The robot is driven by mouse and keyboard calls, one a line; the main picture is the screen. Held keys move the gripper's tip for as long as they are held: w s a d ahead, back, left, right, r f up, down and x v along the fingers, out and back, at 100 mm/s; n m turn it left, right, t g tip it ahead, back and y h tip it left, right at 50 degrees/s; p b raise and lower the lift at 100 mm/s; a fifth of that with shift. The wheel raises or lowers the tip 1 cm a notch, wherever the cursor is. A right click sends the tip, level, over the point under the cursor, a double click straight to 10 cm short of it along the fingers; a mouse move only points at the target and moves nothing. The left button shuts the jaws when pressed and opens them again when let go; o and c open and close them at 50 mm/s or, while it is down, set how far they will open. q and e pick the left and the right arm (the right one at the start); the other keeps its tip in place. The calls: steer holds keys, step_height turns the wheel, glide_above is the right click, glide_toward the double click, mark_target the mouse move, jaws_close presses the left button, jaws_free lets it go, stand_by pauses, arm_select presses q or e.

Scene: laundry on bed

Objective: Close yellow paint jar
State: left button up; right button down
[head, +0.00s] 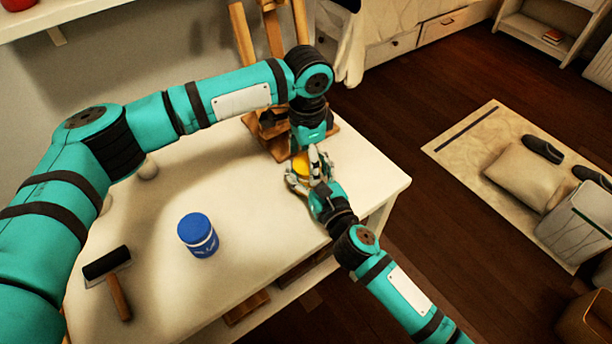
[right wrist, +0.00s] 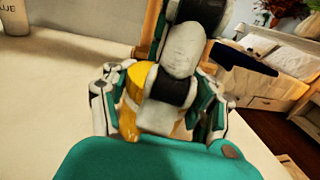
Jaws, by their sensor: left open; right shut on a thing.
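The yellow paint jar (head: 301,164) is near the right end of the white table, mostly hidden by both grippers. My right gripper (head: 307,178) is shut on it from the front right. In the right wrist view yellow (right wrist: 136,90) shows between the fingers of the right gripper (right wrist: 155,100). My left gripper (head: 312,150) comes down from above, open, with its fingers close over the jar; whether they touch it I cannot tell. A light finger of it crosses the yellow in the right wrist view. I cannot make out the lid as a separate part.
A blue paint jar (head: 198,236) stands upright on the table (head: 165,290). A roller with a wooden handle (head: 118,297) lies at the front left. A wooden easel (head: 270,133) stands right behind the grippers. The table's right edge is close to them. The table's middle is mostly clear.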

arm_select(q)
steer(key=shift+r, duration=2.25)
steer(key=shift+c, duration=0.2)
step_height(320, 180, up, 4)
steer(key=n, duration=0.3)
steer(key=shift+f, duration=0.25)
step_height(320, 180, down, 8)
steer(key=shift+f, duration=0.1)
